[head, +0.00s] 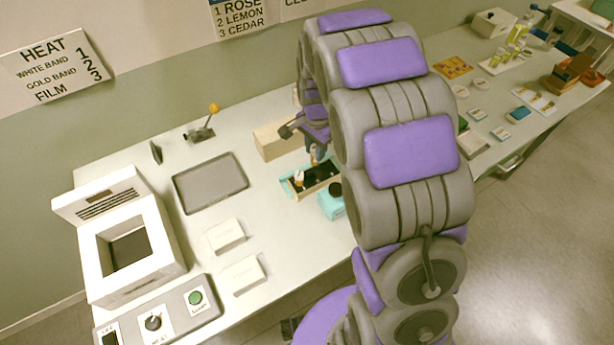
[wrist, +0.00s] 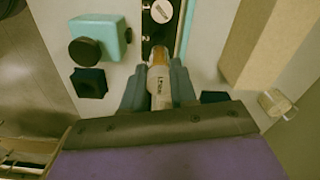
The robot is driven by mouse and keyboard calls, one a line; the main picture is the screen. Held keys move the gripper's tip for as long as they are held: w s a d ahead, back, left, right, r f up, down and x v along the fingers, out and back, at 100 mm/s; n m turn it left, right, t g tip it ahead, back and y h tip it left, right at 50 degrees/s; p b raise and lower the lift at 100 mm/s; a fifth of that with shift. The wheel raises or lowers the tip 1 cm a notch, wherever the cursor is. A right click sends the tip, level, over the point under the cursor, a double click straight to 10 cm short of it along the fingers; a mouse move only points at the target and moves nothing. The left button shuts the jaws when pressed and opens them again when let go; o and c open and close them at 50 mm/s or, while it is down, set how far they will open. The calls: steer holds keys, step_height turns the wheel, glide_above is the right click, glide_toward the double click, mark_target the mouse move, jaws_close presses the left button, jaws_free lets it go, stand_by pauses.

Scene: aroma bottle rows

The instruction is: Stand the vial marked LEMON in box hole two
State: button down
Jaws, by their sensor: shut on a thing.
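My gripper (wrist: 159,85) is shut on a vial (wrist: 160,92) with a pale label and an amber part, between its two fingers in the wrist view. The label is too small to read. The vial is by the near end of the teal box (wrist: 186,30) with a dark inside; I cannot tell whether it is in a hole. A round white top (wrist: 162,11) shows farther along the box. In the head view the teal box (head: 287,184) lies under my gripper (head: 314,155), with a white and orange vial (head: 299,178) at its left end. My arm hides part of the table.
A teal block with a black cap (head: 334,190) stands close in front of the box. A wooden block (head: 272,140) lies behind it. A grey tray (head: 210,183), white heater (head: 130,240) and two white pads (head: 227,236) are to the left. A wall sign (head: 240,18) reads 1 ROSE, 2 LEMON, 3 CEDAR.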

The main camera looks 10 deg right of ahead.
steer(key=f, duration=0.3)
steer(key=f+b, duration=0.1)
steer(key=shift+d+f, duration=0.25)
steer(key=shift+a+f+b, duration=0.2)
steer(key=shift+f, duration=0.8)
steer(key=shift+a+f+b, duration=0.2)
steer(key=shift+f, duration=0.75)
steer(key=shift+d+r, duration=0.1)
steer(key=shift+d, duration=0.15)
steer(key=c, duration=0.9)
jaws_free()
